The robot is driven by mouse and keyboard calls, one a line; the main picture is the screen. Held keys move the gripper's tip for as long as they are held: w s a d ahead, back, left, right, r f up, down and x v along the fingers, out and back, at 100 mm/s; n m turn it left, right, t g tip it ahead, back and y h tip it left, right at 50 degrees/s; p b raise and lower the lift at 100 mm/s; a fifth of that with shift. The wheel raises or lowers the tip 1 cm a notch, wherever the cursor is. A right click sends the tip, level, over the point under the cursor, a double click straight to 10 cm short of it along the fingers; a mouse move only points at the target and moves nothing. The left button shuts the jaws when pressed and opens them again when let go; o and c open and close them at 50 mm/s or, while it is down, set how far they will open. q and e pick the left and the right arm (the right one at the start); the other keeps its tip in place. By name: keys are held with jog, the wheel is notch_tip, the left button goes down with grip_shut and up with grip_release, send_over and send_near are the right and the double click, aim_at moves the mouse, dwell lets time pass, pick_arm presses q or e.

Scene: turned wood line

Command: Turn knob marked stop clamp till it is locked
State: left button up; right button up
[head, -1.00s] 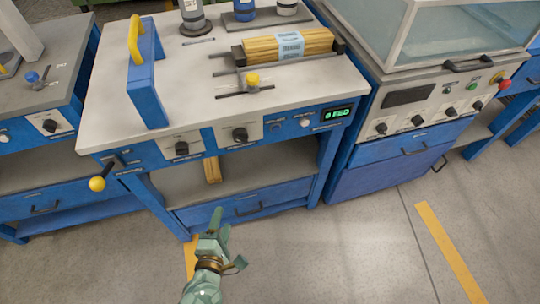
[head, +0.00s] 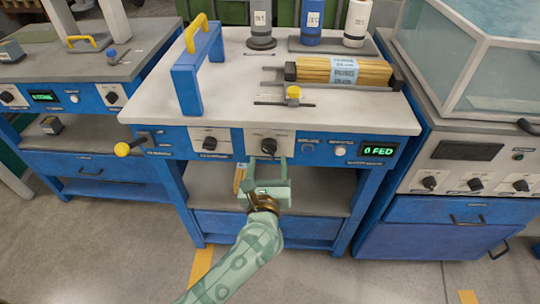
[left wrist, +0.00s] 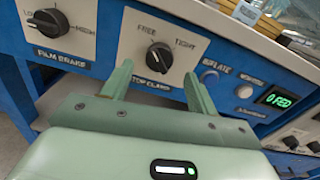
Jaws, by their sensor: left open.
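The stop clamp knob (head: 269,146) is a black pointer knob on a pale plate in the blue front panel of the middle bench. In the left wrist view the knob (left wrist: 159,57) has FREE at upper left and TIGHT at upper right; its pointer seems turned toward the FREE side. The stop clamp label below it is partly covered by a finger. My left gripper (head: 266,165) is open and empty just in front of and below the knob. In the left wrist view its fingers (left wrist: 158,74) stand left and right of the knob, apart from it. My right gripper is not in view.
The film brake knob (head: 210,143) is to the left, and a yellow-ended lever (head: 122,149) beyond it. To the right are a button (head: 340,151) and a green display (head: 379,150) reading 0 FED. A bundle of wood rods (head: 372,74) lies on the bench top.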

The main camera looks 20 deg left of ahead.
aim_at(269, 152)
pick_arm(q)
jog(key=x, duration=0.3)
jog(key=shift+f, duration=0.1)
jog(key=shift+w+a+b, duration=0.1)
jog(key=shift+w+b, duration=0.2)
jog(key=shift+w, duration=0.05)
jog(key=shift+w+a, duration=0.1)
jog(key=shift+w, duration=0.1)
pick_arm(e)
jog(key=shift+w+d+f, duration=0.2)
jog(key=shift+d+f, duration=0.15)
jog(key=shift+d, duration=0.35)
